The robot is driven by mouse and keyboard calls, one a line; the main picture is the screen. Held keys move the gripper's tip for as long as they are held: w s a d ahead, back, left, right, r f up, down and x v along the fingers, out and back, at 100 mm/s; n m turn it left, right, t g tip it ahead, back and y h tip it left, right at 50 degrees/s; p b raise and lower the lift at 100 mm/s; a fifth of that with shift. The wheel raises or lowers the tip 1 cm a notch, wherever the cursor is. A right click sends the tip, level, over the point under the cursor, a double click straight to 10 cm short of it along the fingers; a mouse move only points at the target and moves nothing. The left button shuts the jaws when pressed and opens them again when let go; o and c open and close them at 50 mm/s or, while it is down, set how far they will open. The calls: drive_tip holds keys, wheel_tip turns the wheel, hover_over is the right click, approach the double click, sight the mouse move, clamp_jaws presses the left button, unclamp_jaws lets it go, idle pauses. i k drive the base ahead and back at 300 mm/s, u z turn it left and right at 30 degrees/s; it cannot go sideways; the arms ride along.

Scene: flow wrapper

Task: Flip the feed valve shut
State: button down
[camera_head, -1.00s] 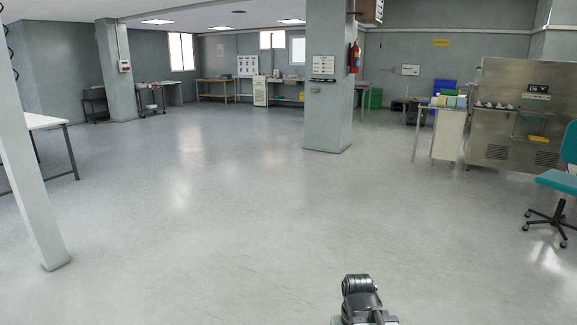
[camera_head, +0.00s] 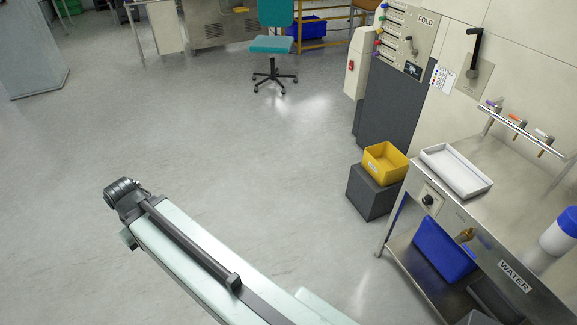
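I cannot tell for sure which part is the feed valve. Small valves with purple, orange and white handles sit along a rail (camera_head: 520,128) above the steel bench at the right. A brass valve (camera_head: 465,235) sits on the bench's front, near a black knob (camera_head: 428,199). A black lever (camera_head: 476,50) is mounted on the wall panel at the upper right. My pale green arm reaches up from the bottom to a dark joint at left centre, over bare floor and away from the bench. No gripper fingers show.
The steel bench (camera_head: 470,207) carries a white tray (camera_head: 455,170) and a blue-capped bottle (camera_head: 560,232). A yellow bin (camera_head: 385,162) sits on a dark box (camera_head: 372,195) beside it. A teal chair (camera_head: 272,44) stands at the back. The floor at left and centre is clear.

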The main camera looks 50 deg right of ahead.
sight(460, 238)
drive_tip(key=z, duration=1.35)
drive_tip(key=k, duration=1.45)
drive_tip(key=u, duration=0.55)
drive_tip(key=i, duration=1)
